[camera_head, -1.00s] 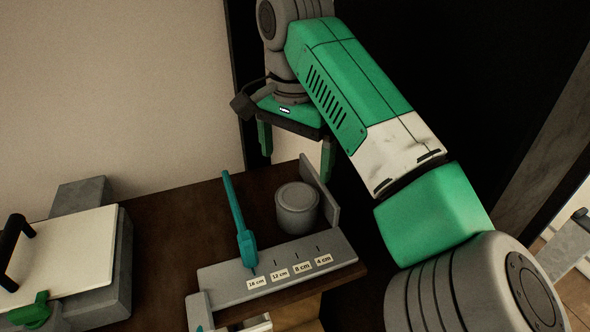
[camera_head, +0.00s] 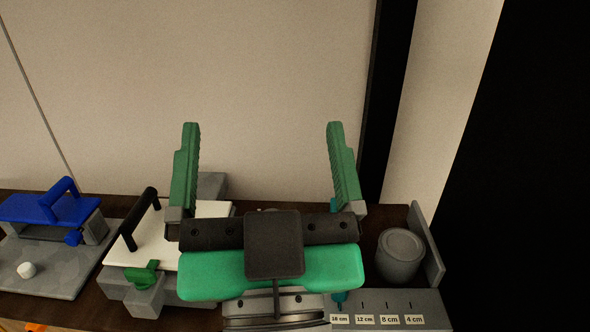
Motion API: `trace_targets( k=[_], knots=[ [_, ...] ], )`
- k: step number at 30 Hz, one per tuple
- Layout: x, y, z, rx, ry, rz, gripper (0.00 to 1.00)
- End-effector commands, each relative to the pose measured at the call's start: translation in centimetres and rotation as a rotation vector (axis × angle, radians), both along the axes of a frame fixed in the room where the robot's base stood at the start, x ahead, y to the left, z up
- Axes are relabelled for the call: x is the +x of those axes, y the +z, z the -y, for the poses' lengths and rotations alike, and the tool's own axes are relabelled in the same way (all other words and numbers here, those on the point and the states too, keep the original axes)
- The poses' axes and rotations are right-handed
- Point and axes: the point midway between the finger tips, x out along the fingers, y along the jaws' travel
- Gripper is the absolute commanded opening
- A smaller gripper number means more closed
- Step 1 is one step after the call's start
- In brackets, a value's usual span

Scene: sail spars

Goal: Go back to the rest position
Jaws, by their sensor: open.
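My gripper (camera_head: 262,160) is in the middle of the camera_head view, in front of the table and pale wall. Its two green fingers point up and are spread wide apart, with nothing between them. A teal spar (camera_head: 339,297) stands at the 16 cm mark of the grey labelled rack (camera_head: 432,304) at the lower right. My gripper hides most of the spar; only small teal bits show beside the gripper body.
A grey round canister (camera_head: 400,256) stands behind the rack. A white board with a black handle (camera_head: 135,243) and a green knob (camera_head: 141,275) are left of my gripper. A blue-handled fixture (camera_head: 50,207) and a white ball (camera_head: 27,269) are at far left.

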Motion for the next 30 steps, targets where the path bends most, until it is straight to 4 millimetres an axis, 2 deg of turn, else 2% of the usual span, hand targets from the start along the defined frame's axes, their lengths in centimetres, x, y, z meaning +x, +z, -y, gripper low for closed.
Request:
trace_targets(
  k=[1, 2, 5, 30],
  knots=[
    [-1.8, 0.2, 0.9, -0.012, -0.048, 0.045, 0.96],
    [-2.7, 0.5, 1.4, -0.021, -0.073, 0.067, 0.96],
    [-4.1, 0.8, 2.2, -0.036, -0.118, 0.105, 0.96],
    [-4.1, 0.8, 2.3, -0.036, -0.118, 0.106, 0.96]
  ],
)
